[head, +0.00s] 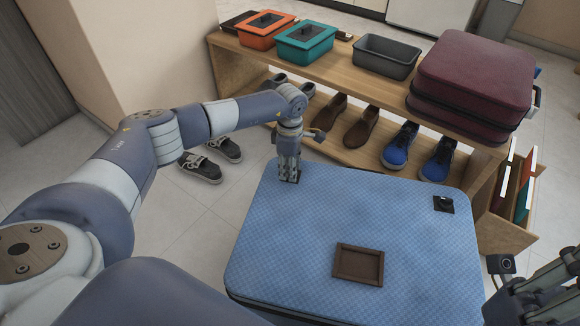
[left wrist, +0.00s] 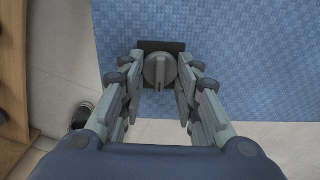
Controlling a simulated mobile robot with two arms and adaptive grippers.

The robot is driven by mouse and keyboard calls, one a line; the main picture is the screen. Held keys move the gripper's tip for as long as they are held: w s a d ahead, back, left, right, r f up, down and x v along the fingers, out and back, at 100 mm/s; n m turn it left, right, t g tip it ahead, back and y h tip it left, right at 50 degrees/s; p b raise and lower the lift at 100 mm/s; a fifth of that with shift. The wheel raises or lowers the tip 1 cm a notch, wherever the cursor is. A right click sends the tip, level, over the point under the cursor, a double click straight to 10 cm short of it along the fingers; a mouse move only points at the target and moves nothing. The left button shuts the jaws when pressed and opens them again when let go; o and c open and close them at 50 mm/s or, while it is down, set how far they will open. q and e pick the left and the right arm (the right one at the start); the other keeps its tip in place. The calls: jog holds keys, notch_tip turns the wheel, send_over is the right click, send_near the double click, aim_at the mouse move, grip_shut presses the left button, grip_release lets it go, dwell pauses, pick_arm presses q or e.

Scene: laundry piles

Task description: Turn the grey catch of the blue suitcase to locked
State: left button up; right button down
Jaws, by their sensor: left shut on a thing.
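The blue suitcase (head: 300,240) lies flat in the head view, its checked lid facing up. The grey catch (left wrist: 159,71) is a round knob with a raised ridge on a dark plate (left wrist: 175,47) near the suitcase edge. Its ridge runs up and down in the left wrist view. My left gripper (head: 289,178) points down at the suitcase's far left corner and is shut on the catch, a finger on each side. In the head view the fingers hide most of this catch. My right gripper (head: 532,292) is at the lower right, cut off by the frame, apart from the suitcase.
A second dark catch (head: 443,203) sits at the suitcase's far right corner. A brown frame-like tray (head: 338,262) lies on the lid. Behind stands a wooden bench (head: 345,80) with bins, a maroon suitcase (head: 475,75) and shoes. Black shoes (head: 201,168) stand on the floor at left.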

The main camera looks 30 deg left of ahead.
pick_arm(q)
jog(key=o, duration=1.1)
jog(key=shift+r, duration=0.2)
notch_tip(320, 180, up, 12)
jog(key=shift+f, duration=0.2)
